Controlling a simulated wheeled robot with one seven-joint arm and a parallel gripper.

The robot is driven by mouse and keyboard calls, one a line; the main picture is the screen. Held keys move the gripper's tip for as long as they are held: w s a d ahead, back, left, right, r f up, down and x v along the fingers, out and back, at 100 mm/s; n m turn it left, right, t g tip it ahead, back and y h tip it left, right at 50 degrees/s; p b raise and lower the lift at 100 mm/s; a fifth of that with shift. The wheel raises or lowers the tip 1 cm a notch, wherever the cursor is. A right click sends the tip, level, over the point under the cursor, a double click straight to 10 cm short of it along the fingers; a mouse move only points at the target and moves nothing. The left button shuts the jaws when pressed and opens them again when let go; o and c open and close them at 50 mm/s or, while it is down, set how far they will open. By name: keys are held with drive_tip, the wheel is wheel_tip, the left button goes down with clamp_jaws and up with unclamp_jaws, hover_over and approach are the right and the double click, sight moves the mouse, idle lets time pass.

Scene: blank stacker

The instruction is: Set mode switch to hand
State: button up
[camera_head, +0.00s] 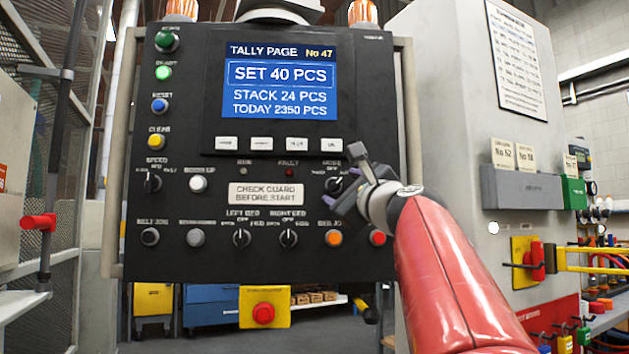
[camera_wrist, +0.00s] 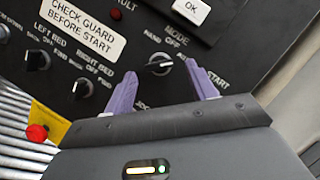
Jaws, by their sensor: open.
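The mode switch (camera_wrist: 160,65) is a round black rotary knob with a pale pointer line on the dark panel. In the wrist view, "MODE" and the labels "HAND" and "OFF" are printed above it; another label is hidden or unreadable. I cannot tell for sure which position the pointer marks. My gripper (camera_wrist: 161,71) is open, with one purple fingertip on each side of the knob in the picture; contact is not clear. In the head view, my gripper (camera_head: 343,178) partly covers the mode switch (camera_head: 333,184) at the panel's right side.
The control panel (camera_head: 215,230) carries a screen (camera_head: 280,80), several buttons and other rotary switches. A "CHECK GUARD BEFORE START" plate (camera_head: 267,194) is left of the mode switch. An orange button (camera_head: 333,238) sits below it. A grey cabinet (camera_head: 450,110) stands at right.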

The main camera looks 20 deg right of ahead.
drive_tip(key=shift+x, duration=1.05)
drive_tip(key=shift+c, duration=0.5)
drive_tip(key=shift+a, duration=0.1)
drive_tip(key=c, duration=0.9)
